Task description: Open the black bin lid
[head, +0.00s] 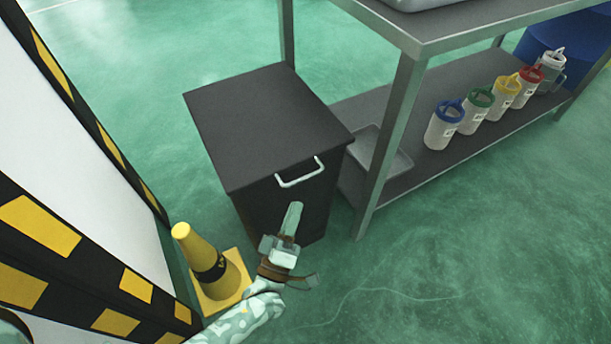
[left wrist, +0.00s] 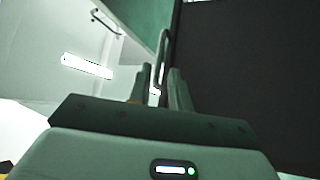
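The black bin (head: 280,207) stands on the green floor, left of the metal table. Its flat black lid (head: 262,122) is shut. A pale metal handle (head: 300,174) sits at the lid's front edge. My left gripper (head: 295,206) is in front of the bin, below the handle in the head view. In the left wrist view, its two fingers (left wrist: 159,88) stand apart with a gap between them. The handle (left wrist: 163,55) shows just beyond the fingertips, and the bin's dark front (left wrist: 250,80) fills the right side. I cannot tell whether the fingers touch the handle. My right gripper is not in view.
A yellow cone (head: 207,263) stands close left of my left arm, beside a black-and-yellow striped barrier (head: 80,240). The metal table (head: 392,140) is right of the bin, with several colour-lidded jugs (head: 444,127) on its lower shelf. The floor at front right is clear.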

